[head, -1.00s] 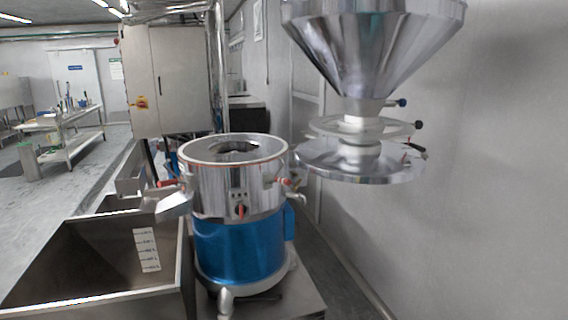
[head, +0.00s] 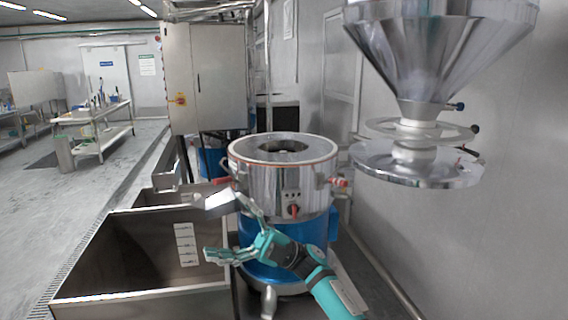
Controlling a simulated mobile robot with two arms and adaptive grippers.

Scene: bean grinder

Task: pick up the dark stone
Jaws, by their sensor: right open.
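I see no dark stone in the head view. The grinder (head: 277,184) is a steel drum on a blue base, with a dark opening in its top. My right gripper (head: 226,228) is teal and comes in from the lower right, in front of the grinder's blue base. Its fingers are spread open and empty, pointing left towards the edge of the steel bin (head: 110,296). The bin has a white measuring label (head: 187,244) on its inner wall, and its floor is partly hidden. My left gripper is not in view.
A large steel funnel (head: 432,55) with a round plate (head: 400,172) hangs at the upper right by the wall. A grey cabinet (head: 217,75) stands behind the grinder. Open floor (head: 75,205) lies to the left, with a work table (head: 112,125) farther back.

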